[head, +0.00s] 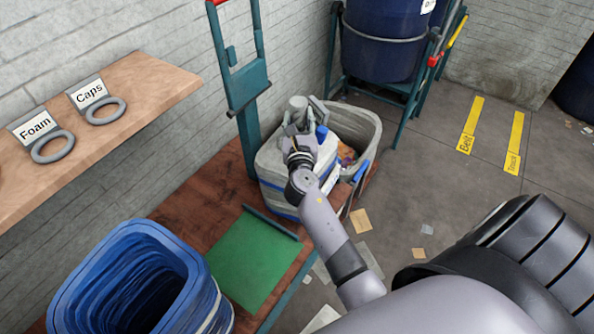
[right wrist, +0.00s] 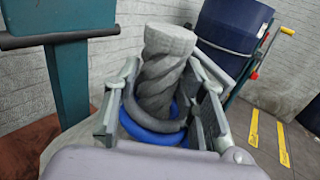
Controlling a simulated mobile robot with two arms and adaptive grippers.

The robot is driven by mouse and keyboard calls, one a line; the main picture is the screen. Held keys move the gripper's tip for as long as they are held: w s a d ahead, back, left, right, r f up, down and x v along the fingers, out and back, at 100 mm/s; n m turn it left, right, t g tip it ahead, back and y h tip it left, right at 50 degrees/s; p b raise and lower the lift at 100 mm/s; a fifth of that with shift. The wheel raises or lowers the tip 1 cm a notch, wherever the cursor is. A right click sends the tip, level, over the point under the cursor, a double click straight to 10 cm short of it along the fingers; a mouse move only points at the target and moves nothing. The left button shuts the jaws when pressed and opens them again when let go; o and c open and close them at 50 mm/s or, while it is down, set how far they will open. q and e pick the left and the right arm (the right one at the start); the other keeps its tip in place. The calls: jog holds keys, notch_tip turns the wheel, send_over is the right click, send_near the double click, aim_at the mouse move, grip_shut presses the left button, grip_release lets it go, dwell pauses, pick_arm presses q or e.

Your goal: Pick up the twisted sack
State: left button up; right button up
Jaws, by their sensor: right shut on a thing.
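The twisted sack (head: 272,170) is pale with blue bands and stands on the brown platform in the head view. In the right wrist view its grey twisted neck (right wrist: 166,60) rises upright. A blue ring (right wrist: 150,133) and a grey ring lie around the base of the neck. My right gripper (head: 304,122) reaches the top of the sack from above. In the right wrist view its fingers (right wrist: 165,88) stand on both sides of the neck, shut on it. The arm hides part of the sack. My left gripper is not in view.
A pale bin (head: 365,125) stands close behind the sack. A teal upright frame (head: 247,125) is to its left. A green panel (head: 250,255) and a blue container (head: 70,275) are in front. A wooden shelf (head: 150,85) holds two grey rings. Floor at right is mostly clear.

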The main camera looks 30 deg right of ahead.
jog(key=shift+a+f, duration=0.1)
jog(key=shift+a, duration=0.05)
grip_shut()
jog(key=shift+w, duration=0.1)
dwell(0.4)
jog(key=shift+r, duration=0.25)
